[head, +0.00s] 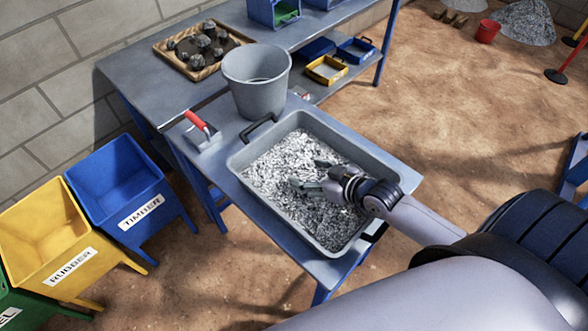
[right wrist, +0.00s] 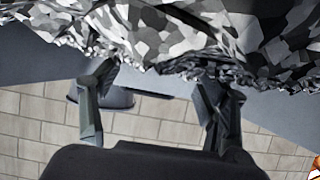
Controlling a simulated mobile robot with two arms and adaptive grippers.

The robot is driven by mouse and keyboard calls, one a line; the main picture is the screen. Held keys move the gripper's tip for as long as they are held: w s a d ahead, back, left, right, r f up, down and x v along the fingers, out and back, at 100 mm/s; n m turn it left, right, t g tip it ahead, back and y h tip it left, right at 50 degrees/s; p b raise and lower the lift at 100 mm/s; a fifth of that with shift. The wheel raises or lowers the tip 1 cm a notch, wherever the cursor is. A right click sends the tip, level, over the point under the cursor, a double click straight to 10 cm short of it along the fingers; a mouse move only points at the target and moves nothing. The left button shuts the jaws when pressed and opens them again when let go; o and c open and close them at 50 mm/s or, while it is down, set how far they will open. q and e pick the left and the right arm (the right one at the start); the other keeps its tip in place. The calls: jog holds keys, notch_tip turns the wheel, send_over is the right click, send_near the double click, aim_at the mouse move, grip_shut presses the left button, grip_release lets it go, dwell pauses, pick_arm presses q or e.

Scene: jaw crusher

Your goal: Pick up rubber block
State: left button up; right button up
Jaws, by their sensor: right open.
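I cannot make out a rubber block in either view. A grey tray (head: 240,160) full of grey and white rubble (head: 285,190) sits on the blue bench. My right gripper (head: 308,175) is over the rubble, its two fingers apart with nothing seen between them. In the right wrist view the fingers of the right gripper (right wrist: 155,85) are also spread, with the rubble (right wrist: 190,35) across the top of the picture. Whether the fingertips touch the rubble is unclear. My left gripper is not in view.
A yellow bin marked RUBBER (head: 45,235) and a blue bin marked TIMBER (head: 120,185) stand at left. A wooden tray (head: 165,50) holds dark stones.

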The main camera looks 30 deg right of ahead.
aim_at(297, 169)
jog(key=x, duration=0.5)
jog(key=shift+w, duration=0.15)
jog(key=shift+c, duration=0.4)
jog(key=c, duration=1.2)
